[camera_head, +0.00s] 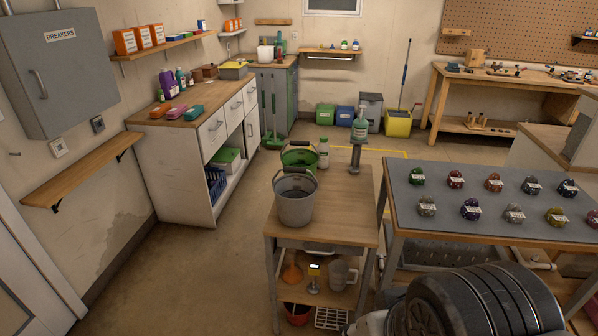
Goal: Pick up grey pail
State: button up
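The grey pail (294,207) stands upright near the left edge of a small wooden-topped table (340,220). Its handle is up, with a dark grip near the rim at the back. A green pail (299,157) stands right behind it, partly hidden by the grey one; I cannot tell whether the two touch. My gripper is not in view, and nothing is seen holding the grey pail.
A grey-topped table (480,235) with several small labelled items is to the right. Open floor (190,270) lies left of the small table. A large black ribbed shape fills the lower right.

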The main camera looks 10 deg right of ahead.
aim_at(294, 192)
jog(key=i+j, duration=0.1)
jog(key=i, duration=1.55)
